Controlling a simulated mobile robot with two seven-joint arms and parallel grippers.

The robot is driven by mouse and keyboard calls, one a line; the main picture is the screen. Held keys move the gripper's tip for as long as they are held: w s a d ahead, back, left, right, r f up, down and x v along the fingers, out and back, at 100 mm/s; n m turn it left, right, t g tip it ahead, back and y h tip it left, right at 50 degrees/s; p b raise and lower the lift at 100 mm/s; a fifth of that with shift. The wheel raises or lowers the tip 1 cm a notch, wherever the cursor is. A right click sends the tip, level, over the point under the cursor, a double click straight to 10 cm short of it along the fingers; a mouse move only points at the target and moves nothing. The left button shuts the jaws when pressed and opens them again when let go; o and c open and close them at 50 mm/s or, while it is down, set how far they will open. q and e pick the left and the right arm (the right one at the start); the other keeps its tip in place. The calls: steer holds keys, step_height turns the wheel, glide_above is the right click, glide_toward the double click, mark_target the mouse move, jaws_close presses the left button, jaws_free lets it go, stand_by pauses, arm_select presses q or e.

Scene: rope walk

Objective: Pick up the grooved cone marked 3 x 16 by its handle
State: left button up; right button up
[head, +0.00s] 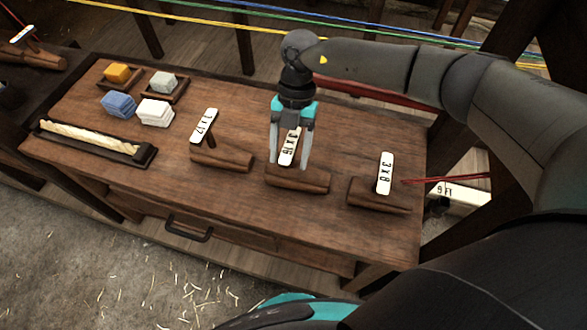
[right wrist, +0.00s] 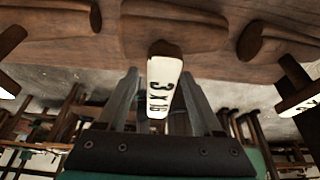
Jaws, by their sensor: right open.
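The wooden cone marked 3 x 16 (head: 312,181) lies on the workbench (head: 232,207), with its white label (head: 290,147) upright above it. Its grooves cannot be made out. My right gripper (head: 289,166) is open above the cone, with a finger on each side of the label. In the right wrist view, the label (right wrist: 162,88) and dark handle end (right wrist: 160,47) show between the open fingers (right wrist: 163,92), and the cone body (right wrist: 175,30) lies beyond. I cannot tell whether the fingers touch the handle. My left gripper is not in view.
A similar labelled cone (head: 222,158) lies to the left, and one marked 3 x 8 (head: 378,195) to the right. Ropes stretch behind the bench.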

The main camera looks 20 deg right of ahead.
steer(key=shift+s+f, duration=0.1)
steer(key=shift+f, duration=0.35)
jaws_close()
steer(key=shift+r, duration=0.1)
stand_by(1.0)
